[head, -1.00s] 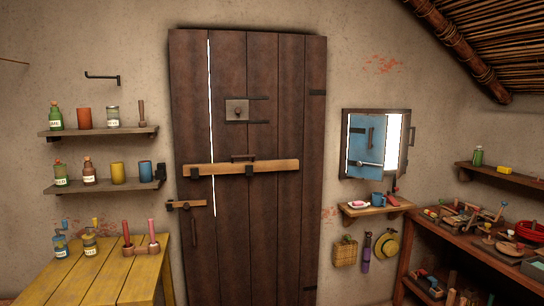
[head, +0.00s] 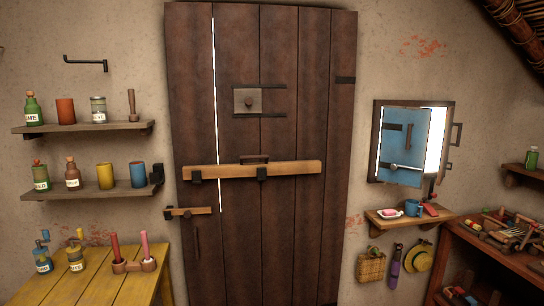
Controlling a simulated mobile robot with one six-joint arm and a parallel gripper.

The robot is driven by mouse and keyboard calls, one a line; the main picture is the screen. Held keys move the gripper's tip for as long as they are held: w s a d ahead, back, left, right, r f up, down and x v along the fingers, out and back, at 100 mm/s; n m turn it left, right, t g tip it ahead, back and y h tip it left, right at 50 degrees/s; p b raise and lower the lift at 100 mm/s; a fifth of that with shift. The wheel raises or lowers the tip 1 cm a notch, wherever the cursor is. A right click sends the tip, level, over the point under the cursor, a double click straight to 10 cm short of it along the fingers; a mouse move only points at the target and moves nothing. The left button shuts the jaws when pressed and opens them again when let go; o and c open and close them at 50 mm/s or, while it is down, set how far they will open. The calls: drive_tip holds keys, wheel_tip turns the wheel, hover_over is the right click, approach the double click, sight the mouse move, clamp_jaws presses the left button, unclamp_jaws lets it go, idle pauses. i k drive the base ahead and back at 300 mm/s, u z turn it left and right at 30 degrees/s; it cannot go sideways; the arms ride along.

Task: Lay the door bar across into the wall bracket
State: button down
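The door bar (head: 225,171) is a light wooden beam lying level across the dark plank door (head: 287,220). It rests in two black brackets on the door and has a dark handle (head: 255,158) on top. Its left end stops near the door's left edge. The black wall bracket (head: 157,174) is on the wall left of the door, beside the end of the lower shelf. A gap separates the bar's left end from this bracket. My gripper is not in view.
A smaller wooden latch (head: 196,211) crosses the door's left edge below the bar. Shelves with jars and cups (head: 80,189) and a yellow table (head: 90,275) stand left. A small ledge (head: 392,219), blue-shuttered window (head: 405,145) and cluttered bench (head: 490,253) are right. The door front is clear.

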sight(241, 169)
drive_tip(key=u, duration=0.3)
drive_tip(key=i, duration=0.65)
drive_tip(key=u, duration=0.85)
drive_tip(key=i, duration=0.65)
drive_tip(key=u, duration=0.45)
